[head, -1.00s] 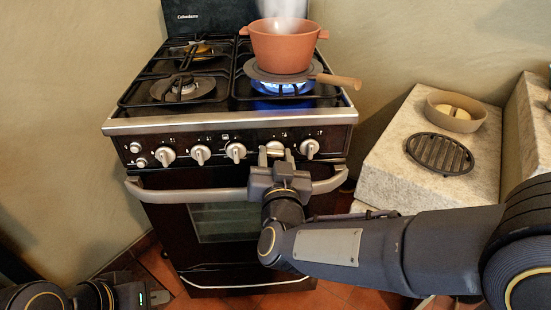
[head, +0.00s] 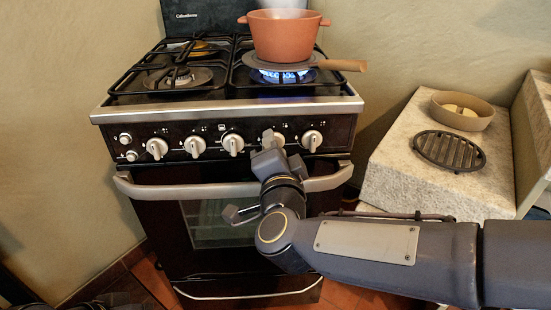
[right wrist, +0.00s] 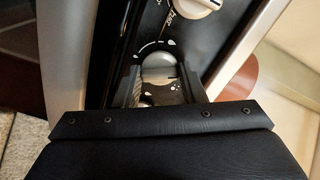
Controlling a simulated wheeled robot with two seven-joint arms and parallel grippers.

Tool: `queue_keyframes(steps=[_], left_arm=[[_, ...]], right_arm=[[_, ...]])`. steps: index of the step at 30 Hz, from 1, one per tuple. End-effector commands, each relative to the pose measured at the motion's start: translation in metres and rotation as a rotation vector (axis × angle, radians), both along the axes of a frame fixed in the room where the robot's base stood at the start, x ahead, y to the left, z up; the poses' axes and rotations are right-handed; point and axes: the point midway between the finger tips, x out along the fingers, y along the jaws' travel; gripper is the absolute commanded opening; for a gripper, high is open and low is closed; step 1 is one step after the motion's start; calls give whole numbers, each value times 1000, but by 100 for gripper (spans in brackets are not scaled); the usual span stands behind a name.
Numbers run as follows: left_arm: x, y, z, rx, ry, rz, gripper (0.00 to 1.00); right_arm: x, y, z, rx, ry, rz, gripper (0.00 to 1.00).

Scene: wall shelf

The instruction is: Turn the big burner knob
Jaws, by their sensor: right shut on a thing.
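The stove's front panel (head: 210,125) carries a row of silver knobs. My right gripper (head: 268,148) is shut on one of the right-hand knobs (head: 280,138), second from the right, and partly hides it. In the right wrist view this knob (right wrist: 158,70) sits between the two dark fingers of the gripper (right wrist: 160,90), with white dial marks above it. The right burner's blue flame (head: 280,76) burns under a terracotta pot (head: 283,38). Only a dark sliver of what may be my left arm shows at the bottom left edge; its jaws cannot be made out.
The oven handle (head: 150,188) runs across the front, just below the knobs and close to my right wrist. A wooden handle (head: 345,65) sticks out right beneath the pot. A stone counter (head: 400,165) at the right holds a bowl (head: 462,112) and a black grate (head: 450,150).

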Motion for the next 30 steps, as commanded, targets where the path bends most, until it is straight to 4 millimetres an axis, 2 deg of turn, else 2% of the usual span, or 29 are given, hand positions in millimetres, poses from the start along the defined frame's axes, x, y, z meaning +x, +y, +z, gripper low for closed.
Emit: queue_keyframes(steps=[1,3,15,30], left_arm=[[0,0,-9,0,0,0,0],[0,0,-14,0,0,0,0],[0,0,-36,0,0,0,0],[0,0,-43,0,0,0,0]], right_arm=[[0,-1,-4,47,3,-2,14],[0,-1,-4,111,8,-2,14],[0,0,-2,392,33,0,14],[0,0,-1,497,43,-1,14]])
